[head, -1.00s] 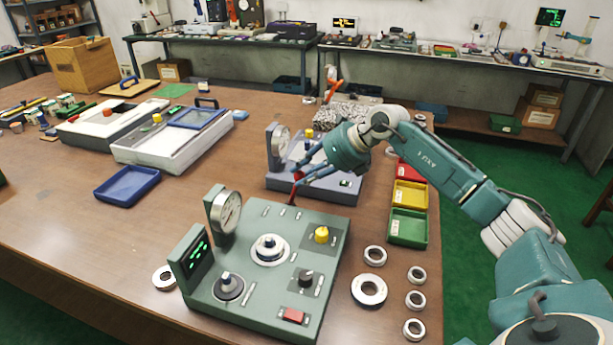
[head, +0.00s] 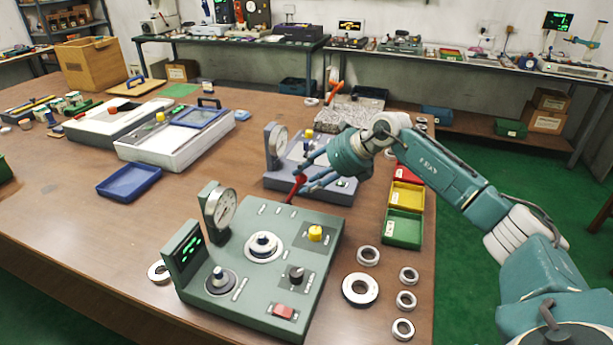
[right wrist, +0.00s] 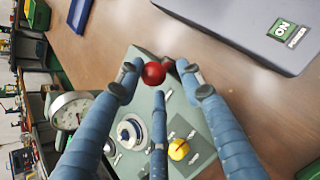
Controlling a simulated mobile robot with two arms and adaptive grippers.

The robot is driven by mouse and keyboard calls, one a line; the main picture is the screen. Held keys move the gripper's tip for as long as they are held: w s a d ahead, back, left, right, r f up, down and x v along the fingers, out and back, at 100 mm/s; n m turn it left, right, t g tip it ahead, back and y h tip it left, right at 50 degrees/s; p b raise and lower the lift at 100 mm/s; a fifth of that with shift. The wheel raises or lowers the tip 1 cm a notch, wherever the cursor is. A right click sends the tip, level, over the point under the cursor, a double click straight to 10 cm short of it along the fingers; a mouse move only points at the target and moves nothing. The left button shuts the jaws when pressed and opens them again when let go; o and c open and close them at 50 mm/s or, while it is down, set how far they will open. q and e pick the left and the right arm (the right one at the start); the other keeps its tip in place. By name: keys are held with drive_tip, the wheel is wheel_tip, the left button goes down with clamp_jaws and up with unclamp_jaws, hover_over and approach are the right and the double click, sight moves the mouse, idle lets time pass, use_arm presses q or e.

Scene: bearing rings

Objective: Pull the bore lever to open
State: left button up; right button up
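The green bearing test unit (head: 245,285) stands at the front of the table with a dial gauge (head: 220,211), a lit display and several knobs. The bore lever (head: 299,183), with a red ball knob, rises at its back edge. In the right wrist view the red knob (right wrist: 153,73) lies between the fingertips of my right gripper (right wrist: 157,75). A gap shows beside the knob, so the fingers look open around it and not closed on it. In the head view the right gripper (head: 305,180) reaches the lever from the right. My left gripper is out of view.
A second, grey-violet unit (head: 340,193) stands close behind the right gripper. Green (head: 402,228) and yellow (head: 407,195) bins and several metal rings (head: 360,289) lie to the right. A blue tray (head: 128,181) is at left, with clear table around it.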

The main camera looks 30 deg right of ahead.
drive_tip(key=shift+o, duration=0.4)
drive_tip(key=shift+s+d+f, duration=0.2)
drive_tip(key=shift+d+f, duration=0.05)
drive_tip(key=shift+f, duration=0.2)
drive_tip(key=shift+w+a+r, duration=0.15)
drive_tip(key=shift+r, duration=0.05)
drive_tip(key=v, duration=1.2)
drive_tip(key=shift+r, duration=0.1)
